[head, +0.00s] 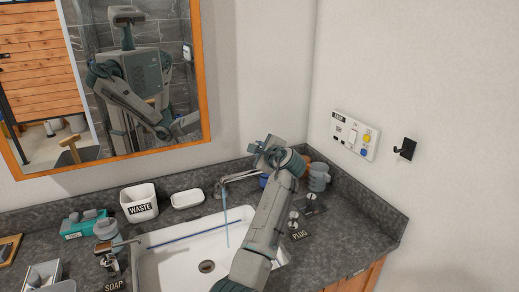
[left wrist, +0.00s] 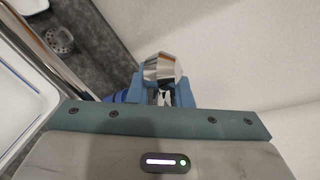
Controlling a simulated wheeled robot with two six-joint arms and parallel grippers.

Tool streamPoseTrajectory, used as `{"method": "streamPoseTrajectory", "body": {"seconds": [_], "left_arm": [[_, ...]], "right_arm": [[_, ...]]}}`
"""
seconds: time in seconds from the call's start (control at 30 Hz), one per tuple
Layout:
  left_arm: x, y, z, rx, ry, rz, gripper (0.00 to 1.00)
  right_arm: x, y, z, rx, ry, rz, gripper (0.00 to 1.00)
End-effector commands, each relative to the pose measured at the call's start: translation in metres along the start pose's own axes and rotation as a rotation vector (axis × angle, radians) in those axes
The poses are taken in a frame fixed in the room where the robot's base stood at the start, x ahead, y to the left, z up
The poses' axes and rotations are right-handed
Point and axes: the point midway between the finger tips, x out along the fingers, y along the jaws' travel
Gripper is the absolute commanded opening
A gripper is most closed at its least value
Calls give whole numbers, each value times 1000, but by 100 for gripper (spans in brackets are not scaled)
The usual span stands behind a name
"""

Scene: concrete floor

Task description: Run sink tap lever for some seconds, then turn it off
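The chrome tap's spout (head: 240,177) reaches left over the white sink (head: 160,262). A thin blue stream of water (head: 227,225) falls from its tip into the basin. My left gripper (head: 266,150) is at the base end of the spout and hides the tap's body and lever in the head view. In the left wrist view, a faceted shiny metal knob (left wrist: 160,68) shows at the blue fingertips of the left gripper (left wrist: 161,92). The fingers are apart, one on each side below it; whether they press on it is unclear. My right gripper is not directly in view.
A WASTE cup (head: 139,208), soap dish (head: 187,199) and teal item (head: 84,224) stand left of the tap. A grey mug (head: 319,178) stands close to my left arm's right side. A wall panel (head: 354,134) and black hook (head: 405,149) are on the right wall.

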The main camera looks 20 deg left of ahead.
Motion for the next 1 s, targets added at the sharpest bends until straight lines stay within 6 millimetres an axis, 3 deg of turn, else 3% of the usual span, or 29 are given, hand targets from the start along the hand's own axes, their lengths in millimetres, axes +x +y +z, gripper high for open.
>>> {"method": "streamPoseTrajectory", "body": {"seconds": [0.43, 0.8, 1.0], "left_arm": [[-8, 1, -3, 0, 3, 0, 32], [-77, 3, -4, -4, 5, 0, 32], [-101, 2, -2, -2, 2, 2, 32]], "right_arm": [[4, 9, 0, -4, 1, 9, 0], [28, -4, 2, 1, 2, -2, 0], [34, -5, 3, 1, 2, -3, 0]]}}
